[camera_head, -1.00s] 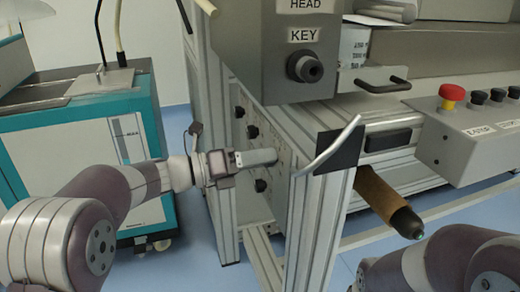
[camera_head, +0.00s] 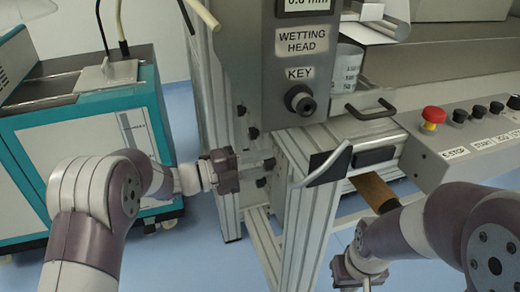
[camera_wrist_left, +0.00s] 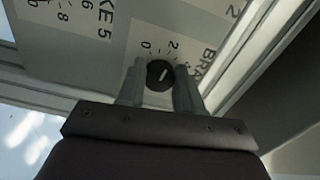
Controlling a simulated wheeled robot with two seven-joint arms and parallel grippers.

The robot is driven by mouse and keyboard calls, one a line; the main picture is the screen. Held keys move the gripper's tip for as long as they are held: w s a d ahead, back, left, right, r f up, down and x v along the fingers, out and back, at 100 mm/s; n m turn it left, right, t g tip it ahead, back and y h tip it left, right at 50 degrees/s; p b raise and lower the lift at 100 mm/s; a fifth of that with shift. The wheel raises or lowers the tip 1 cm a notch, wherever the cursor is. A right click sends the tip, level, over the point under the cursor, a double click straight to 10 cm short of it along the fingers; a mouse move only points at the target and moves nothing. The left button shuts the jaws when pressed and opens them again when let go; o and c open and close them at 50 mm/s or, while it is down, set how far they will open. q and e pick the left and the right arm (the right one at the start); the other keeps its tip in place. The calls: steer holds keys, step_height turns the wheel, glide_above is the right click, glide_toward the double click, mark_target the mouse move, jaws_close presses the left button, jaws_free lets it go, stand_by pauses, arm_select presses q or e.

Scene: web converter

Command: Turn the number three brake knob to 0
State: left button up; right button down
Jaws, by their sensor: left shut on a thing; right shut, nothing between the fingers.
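In the left wrist view a round black knob (camera_wrist_left: 160,75) with a white pointer line sits on a light grey panel. The numbers 0 and 2 show beside it; the pointer tilts to the upper right, away from the 0. Its label is cut off after "BRA", so its number cannot be read. My left gripper (camera_wrist_left: 160,86) has a finger on each side of the knob and is shut on it. In the head view my left gripper (camera_head: 262,164) reaches the side panel of the machine from the left.
A "BRAKE 5" scale (camera_wrist_left: 75,20) lies left of the knob. A metal handle (camera_head: 335,165) and the frame post (camera_head: 297,215) stand right of the left gripper. The grey KEY box (camera_head: 302,72) hangs above. A teal cabinet (camera_head: 85,145) stands left.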

arm_select(q)
steer(key=n+p, duration=0.8)
steer(key=p, duration=0.1)
steer(key=shift+s, duration=0.1)
steer(key=shift+f+n+p, duration=0.2)
steer(key=shift+n+p, duration=1)
steer(key=o, duration=1)
steer(key=shift+o, duration=0.2)
steer(key=p+v, duration=0.1)
steer(key=v, duration=1.1)
steer(key=shift+a+p, duration=0.3)
steer(key=shift+p, duration=0.05)
